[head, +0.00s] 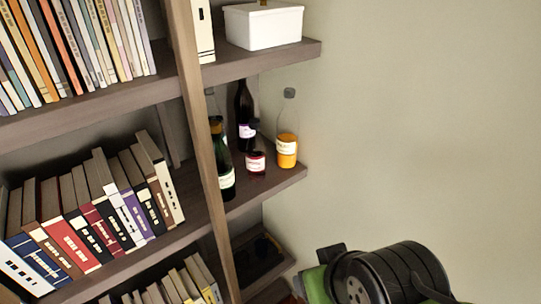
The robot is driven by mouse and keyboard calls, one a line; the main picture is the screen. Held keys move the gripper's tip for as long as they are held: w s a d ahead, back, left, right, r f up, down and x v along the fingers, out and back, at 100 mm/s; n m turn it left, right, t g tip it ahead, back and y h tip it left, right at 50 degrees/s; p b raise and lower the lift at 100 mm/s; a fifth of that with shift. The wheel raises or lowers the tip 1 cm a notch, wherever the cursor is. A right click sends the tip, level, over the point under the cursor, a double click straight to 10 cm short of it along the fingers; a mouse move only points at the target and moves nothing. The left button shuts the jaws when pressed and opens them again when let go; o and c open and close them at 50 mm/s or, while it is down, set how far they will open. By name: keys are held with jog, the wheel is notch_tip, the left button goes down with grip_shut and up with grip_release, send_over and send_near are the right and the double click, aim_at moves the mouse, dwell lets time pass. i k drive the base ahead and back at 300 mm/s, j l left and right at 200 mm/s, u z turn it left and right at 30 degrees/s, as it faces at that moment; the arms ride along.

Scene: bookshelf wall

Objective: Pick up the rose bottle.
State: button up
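Several bottles stand upright on the middle shelf's right end. A dark bottle with a purple-and-white label (246,132) is at the back. A dark green bottle with a pale label (225,165) is at the left, partly behind the shelf post. A clear bottle with orange liquid (287,148) is at the right. A small dark red jar or bottle with a white label (256,161) stands in front. I cannot tell from the labels which is the rose bottle. My arm shows at the lower right, but my gripper's fingers are not visible.
The wooden shelf post (200,130) stands left of the bottles. Rows of books (100,210) fill the shelves to its left. A white box (263,27) sits on the shelf above. The space right of the shelf, before the plain wall (430,130), is clear.

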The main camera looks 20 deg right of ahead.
aim_at(255, 150)
jog(key=i+j+u, duration=0.3)
jog(key=j, duration=0.2)
jog(key=i+j+u, duration=0.3)
jog(key=j, duration=0.15)
jog(key=j+u, duration=0.15)
jog(key=l+z, duration=0.15)
